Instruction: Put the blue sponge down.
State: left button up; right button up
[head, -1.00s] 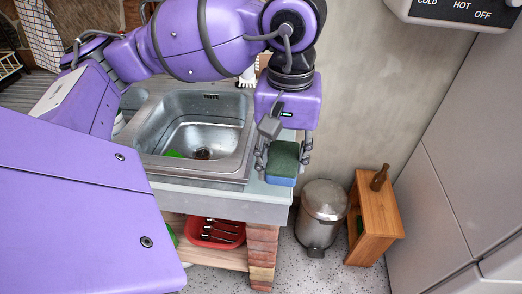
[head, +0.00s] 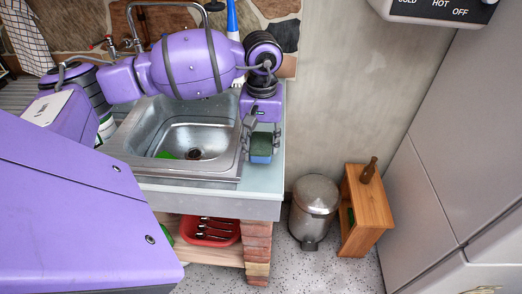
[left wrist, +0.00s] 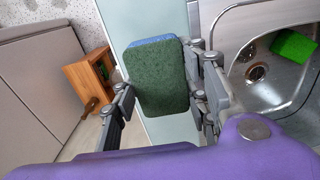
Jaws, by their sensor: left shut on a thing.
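The blue sponge (head: 261,158) has a dark green scouring face on top, with its blue body showing below. My left gripper (head: 261,145) is shut on it, one finger on each side. In the left wrist view the sponge (left wrist: 162,80) sits between the fingers, its green face toward the camera and a blue edge showing. It is over the pale counter strip (head: 266,188) right of the sink. I cannot tell whether its underside touches the counter. My right gripper is not in view.
The steel sink (head: 170,110) is left of the gripper, with a green item (head: 167,155) in its basin. A tall faucet (head: 165,6) stands behind. A metal bin (head: 314,205) and a wooden stool (head: 366,213) with a brown bottle (head: 369,170) stand on the floor at right.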

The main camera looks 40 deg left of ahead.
aim_at(261, 152)
pick_arm(q)
notch_tip(261, 152, down, 3)
jog(key=shift+w+f, duration=0.1)
jog(key=shift+f, duration=0.05)
jog(key=shift+f, duration=0.2)
jog(key=o, duration=1)
